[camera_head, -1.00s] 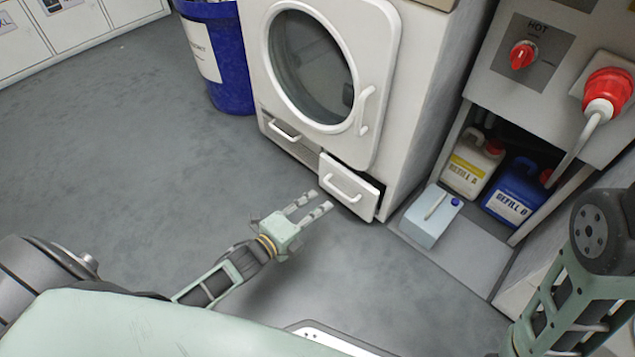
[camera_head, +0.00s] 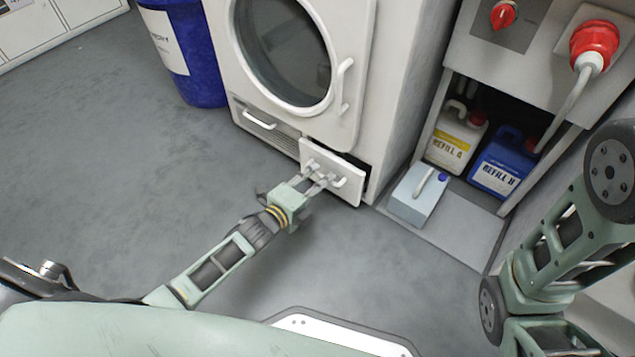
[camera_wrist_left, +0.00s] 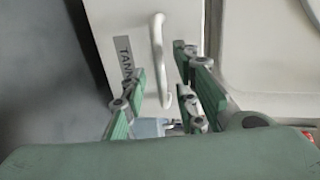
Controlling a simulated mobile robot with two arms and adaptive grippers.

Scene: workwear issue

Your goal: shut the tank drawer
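The tank drawer (camera_head: 350,191) is a white-fronted drawer at the machine's lower right. It stands out from the body, with a dark gap along its right side. In the left wrist view its front (camera_wrist_left: 110,18) carries a partly hidden label starting "TAN" and a white bar handle (camera_wrist_left: 158,48). My left gripper (camera_head: 320,175) is at the drawer front, by the handle. In the left wrist view the left gripper (camera_wrist_left: 160,67) is open, its fingers apart on either side of the handle; contact cannot be told. My right arm shows at the right, its gripper out of view.
The white machine (camera_head: 395,75) has a closed round door (camera_head: 350,30) above the drawer. Another handled panel (camera_head: 250,112) is to the left. A blue bin (camera_head: 200,85) stands further left. A pale jug (camera_head: 415,198) and refill canisters (camera_head: 458,135) stand at right. The floor at left is clear.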

